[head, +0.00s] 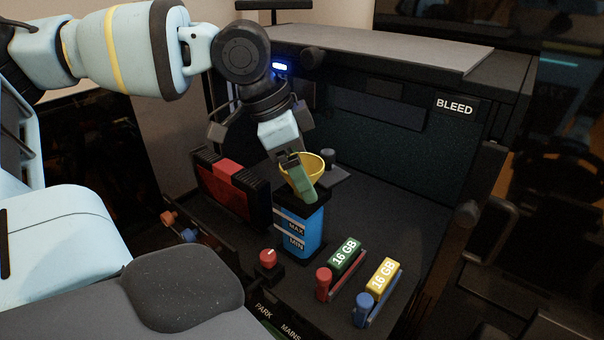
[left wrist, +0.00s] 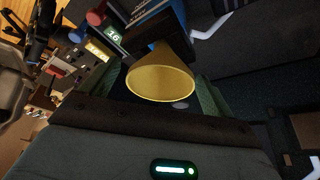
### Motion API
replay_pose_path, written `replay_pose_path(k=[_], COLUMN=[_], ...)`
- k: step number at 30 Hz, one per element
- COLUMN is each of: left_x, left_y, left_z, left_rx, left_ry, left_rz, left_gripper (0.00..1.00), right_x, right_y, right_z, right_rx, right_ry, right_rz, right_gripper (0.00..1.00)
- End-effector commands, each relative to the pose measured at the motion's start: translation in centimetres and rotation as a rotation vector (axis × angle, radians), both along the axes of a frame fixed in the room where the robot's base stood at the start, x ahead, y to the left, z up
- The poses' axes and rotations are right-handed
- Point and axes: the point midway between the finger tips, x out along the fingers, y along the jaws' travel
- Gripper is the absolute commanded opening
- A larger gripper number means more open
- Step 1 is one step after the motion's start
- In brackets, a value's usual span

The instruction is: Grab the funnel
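A yellow funnel (head: 317,164) stands over the dark top of a blue reservoir marked MAX and MIN (head: 298,232). My left gripper (head: 303,180) reaches down at the funnel, and one green-padded finger crosses in front of its cone in the head view. In the left wrist view the funnel's wide mouth (left wrist: 160,84) faces the camera. The green fingers of the left gripper (left wrist: 160,95) lie on either side of it, apart from the rim, so the gripper looks open around the funnel. The funnel's spout is hidden. My right gripper is not in view.
In front are a red knob (head: 268,260), a green 16 GB module (head: 345,257) and a yellow one (head: 381,273), with levers. A BLEED panel (head: 400,110) rises behind.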

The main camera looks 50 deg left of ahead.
Motion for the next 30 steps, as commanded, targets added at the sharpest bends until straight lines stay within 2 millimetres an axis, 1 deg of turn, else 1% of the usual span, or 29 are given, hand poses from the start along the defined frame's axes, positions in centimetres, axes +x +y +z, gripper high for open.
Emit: replay_pose_path(k=[1,2,10,17,22,26,30], left_x=[0.0,0.0,0.0,0.0,0.0,0.1,0.0], left_y=[0.0,0.0,0.0,0.0,0.0,0.0,-0.2], left_z=[0.0,0.0,0.0,0.1,0.7,1.9,3.8], left_rx=[0.000,0.000,0.000,-0.001,-0.001,0.000,0.000], left_ry=[0.000,0.000,0.000,-0.001,-0.001,-0.003,-0.001], left_rz=[0.000,0.000,0.000,0.000,0.000,0.001,0.000], left_gripper=[0.81,0.77,0.42,0.41,0.41,0.41,0.41], right_x=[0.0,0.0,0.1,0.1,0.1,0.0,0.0], right_y=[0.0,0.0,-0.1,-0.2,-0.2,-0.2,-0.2], right_z=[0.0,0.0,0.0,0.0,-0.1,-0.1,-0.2], right_rx=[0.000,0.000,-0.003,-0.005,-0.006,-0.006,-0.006], right_ry=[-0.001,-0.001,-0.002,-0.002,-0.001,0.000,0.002], right_rz=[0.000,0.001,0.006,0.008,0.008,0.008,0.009], right_gripper=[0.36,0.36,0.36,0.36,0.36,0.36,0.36])
